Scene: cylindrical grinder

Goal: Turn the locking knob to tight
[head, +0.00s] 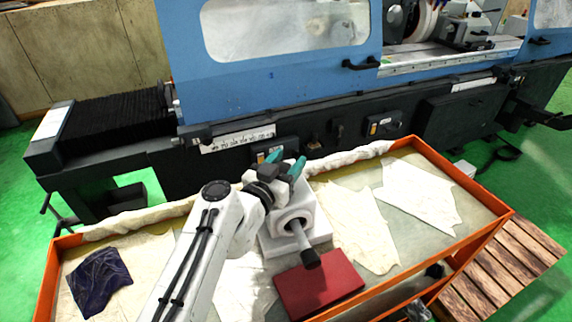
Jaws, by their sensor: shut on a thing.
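A light grey cast fixture (305,213) with a round bore stands on a square base on the bench. A dark-tipped shaft (305,245) sticks out of its bore toward me. My gripper (286,163), with two teal fingers, is at the top rear of the fixture. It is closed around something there. The locking knob is hidden by the gripper and the fixture, so its turn position cannot be seen. The place of the fingers fits a hold on this knob.
The orange-rimmed bench (480,240) carries a dark red block (318,284) just in front of the fixture, pale cloths (420,195) and a dark blue rag (100,278). A rolled white cloth (345,158) lines the back rim. The blue grinder (290,80) stands behind; wooden slats (505,270) lie at right.

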